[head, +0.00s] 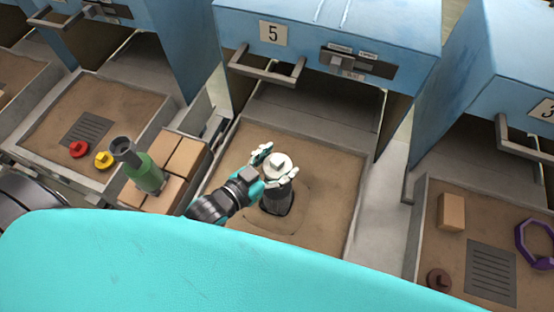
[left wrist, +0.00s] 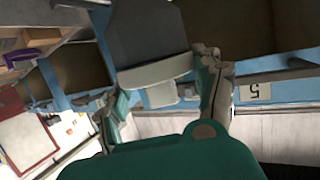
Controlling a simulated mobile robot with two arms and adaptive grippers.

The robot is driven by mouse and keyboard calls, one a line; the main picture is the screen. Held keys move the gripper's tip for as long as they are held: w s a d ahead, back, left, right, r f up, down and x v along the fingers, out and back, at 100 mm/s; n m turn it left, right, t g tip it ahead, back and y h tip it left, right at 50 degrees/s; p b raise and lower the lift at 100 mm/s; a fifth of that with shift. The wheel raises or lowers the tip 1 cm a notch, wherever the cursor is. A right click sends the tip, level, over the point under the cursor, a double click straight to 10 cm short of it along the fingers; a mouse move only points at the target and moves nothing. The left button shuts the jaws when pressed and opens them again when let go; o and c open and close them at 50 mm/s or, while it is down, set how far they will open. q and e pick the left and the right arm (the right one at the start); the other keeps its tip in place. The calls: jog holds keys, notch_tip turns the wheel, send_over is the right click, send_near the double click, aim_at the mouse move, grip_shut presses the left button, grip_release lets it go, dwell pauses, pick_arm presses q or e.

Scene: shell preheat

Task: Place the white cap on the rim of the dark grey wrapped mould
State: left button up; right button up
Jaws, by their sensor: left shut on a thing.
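The white cap (head: 279,163), a disc with a small square knob on top, sits between the fingers of my left gripper (head: 275,165). The dark grey wrapped mould (head: 276,200) stands upright in the sand directly below it. In the left wrist view, turned over, the pale cap (left wrist: 157,74) lies against the end of the dark mould (left wrist: 147,32), with no clear gap. The fingers of my left gripper (left wrist: 162,105) flank the cap there. I cannot tell whether it bears its full weight on the rim. My right gripper is not in view.
The sand tray (head: 325,215) lies before blue oven 5 (head: 325,30). At left, a green bottle-like object (head: 146,174) stands on tan blocks (head: 183,160). Red (head: 78,149) and yellow (head: 103,159) pieces lie in the left tray. The right tray holds a tan block (head: 451,211) and purple ring (head: 535,243).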

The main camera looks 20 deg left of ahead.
pick_arm(q)
jog(key=shift+f, duration=0.15)
jog(key=o, duration=1.1)
jog(key=shift+o, duration=0.2)
jog(key=shift+r, duration=0.2)
jog(key=shift+s+a, duration=0.1)
jog(key=shift+s, duration=0.2)
jog(key=b+v, duration=0.2)
jog(key=v, duration=0.9)
jog(key=shift+r, duration=0.25)
jog(key=shift+s+a, duration=0.1)
jog(key=shift+s, duration=0.05)
